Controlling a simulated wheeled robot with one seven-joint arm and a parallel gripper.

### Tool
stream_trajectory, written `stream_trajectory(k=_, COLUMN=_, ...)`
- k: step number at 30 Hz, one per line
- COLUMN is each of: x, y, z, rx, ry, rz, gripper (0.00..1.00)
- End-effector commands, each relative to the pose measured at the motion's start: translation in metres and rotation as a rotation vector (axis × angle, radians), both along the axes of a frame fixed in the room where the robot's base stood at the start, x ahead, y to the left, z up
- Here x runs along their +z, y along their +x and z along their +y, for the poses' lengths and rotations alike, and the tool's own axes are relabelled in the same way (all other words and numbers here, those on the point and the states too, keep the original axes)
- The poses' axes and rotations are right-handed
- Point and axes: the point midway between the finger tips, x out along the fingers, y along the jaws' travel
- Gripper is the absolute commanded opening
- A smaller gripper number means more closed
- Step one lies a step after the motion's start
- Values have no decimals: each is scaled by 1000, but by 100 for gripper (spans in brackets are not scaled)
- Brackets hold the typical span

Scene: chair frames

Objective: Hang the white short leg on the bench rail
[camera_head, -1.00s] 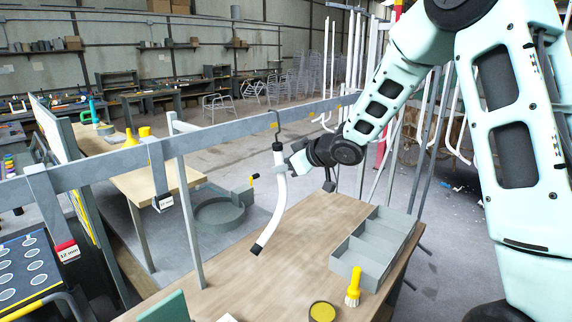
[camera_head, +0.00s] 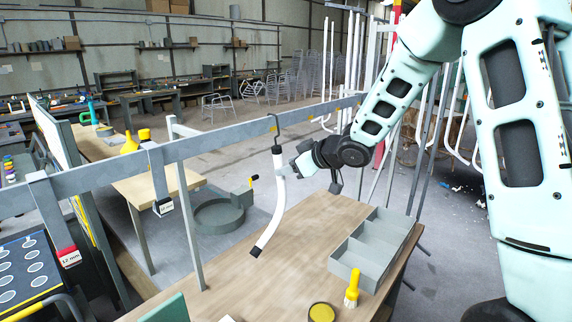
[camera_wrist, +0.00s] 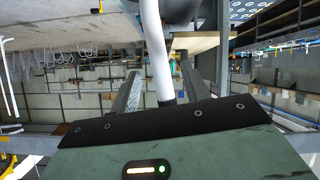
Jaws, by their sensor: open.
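The white short leg (camera_head: 277,205) is a slightly curved tube with a black lower end. It hangs from a dark hook (camera_head: 275,122) on the grey bench rail (camera_head: 210,145), its lower end above the wooden bench top. My gripper (camera_head: 292,169) is just right of the leg's upper part. In the wrist view, which looks upside down, my gripper (camera_wrist: 159,70) has its two fingers apart, with the white leg (camera_wrist: 155,45) showing between them. Whether a finger still touches the leg cannot be told. The hook's exact seat on the rail is small.
A grey divided tray (camera_head: 372,248) stands on the bench at the right. A yellow brush (camera_head: 353,288) and a round yellow-topped tin (camera_head: 321,312) are near the front. Tags hang from the rail at the left, one marked 12 mm (camera_head: 68,257). The bench top (camera_head: 240,285) below the leg is clear.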

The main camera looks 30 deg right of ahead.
Motion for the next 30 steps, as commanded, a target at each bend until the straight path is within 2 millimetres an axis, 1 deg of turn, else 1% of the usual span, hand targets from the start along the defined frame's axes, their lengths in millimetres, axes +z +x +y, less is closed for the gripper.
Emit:
stream_trajectory(k=1, x=5, y=-4, z=-2, rx=-1, ry=0, rz=0, gripper=46)
stream_trajectory(k=3, x=9, y=-10, z=-4, rx=-1, ry=0, rz=0, gripper=46)
stream_trajectory(k=16, x=27, y=-43, z=-17, rx=-1, ry=0, rz=0, gripper=46)
stream_trajectory(k=21, x=29, y=-48, z=-19, rx=0, ry=0, rz=0, gripper=46)
stream_trajectory(k=30, x=28, y=-48, z=-19, rx=0, ry=1, rz=0, gripper=46)
